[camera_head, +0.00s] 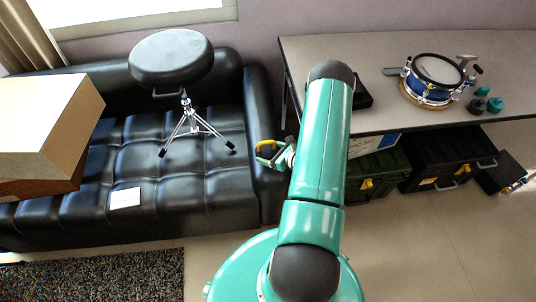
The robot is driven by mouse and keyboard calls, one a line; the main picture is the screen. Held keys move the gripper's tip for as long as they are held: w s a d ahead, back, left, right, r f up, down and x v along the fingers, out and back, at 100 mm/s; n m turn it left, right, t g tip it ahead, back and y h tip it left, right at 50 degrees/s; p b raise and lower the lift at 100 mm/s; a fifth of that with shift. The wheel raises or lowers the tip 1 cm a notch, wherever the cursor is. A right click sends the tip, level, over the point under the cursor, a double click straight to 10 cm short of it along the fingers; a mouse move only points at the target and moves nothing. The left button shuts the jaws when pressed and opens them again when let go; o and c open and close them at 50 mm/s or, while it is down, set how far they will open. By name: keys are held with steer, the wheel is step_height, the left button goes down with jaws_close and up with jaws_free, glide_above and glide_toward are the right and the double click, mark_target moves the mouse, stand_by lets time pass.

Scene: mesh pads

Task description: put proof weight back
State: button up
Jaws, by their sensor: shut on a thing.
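My gripper (268,151) hangs to the left of my teal arm, in front of the right arm of the black sofa. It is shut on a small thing. A yellow part shows at the gripper, but my view is too small to tell whether it is the held thing or a finger. I cannot make out a proof weight for certain. A blue drum (434,83) with a pale mesh head stands on the grey table (400,48). Small dark and teal pieces (495,105) stand to the right of the drum, apart from my gripper.
A round black stool (171,57) on a chrome tripod stands on the sofa (100,165), left of my gripper. A white card (125,198) lies on the seat. A large box (45,125) is at the left. Cases (448,158) stand under the table.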

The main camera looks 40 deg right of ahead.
mark_target(270, 156)
steer(key=shift+w+d+f, duration=0.4)
steer(key=shift+d+f, duration=0.1)
steer(key=shift+f, duration=0.15)
steer(key=shift+d+f, duration=0.1)
steer(key=shift+f, duration=1.5)
steer(key=shift+f, duration=0.1)
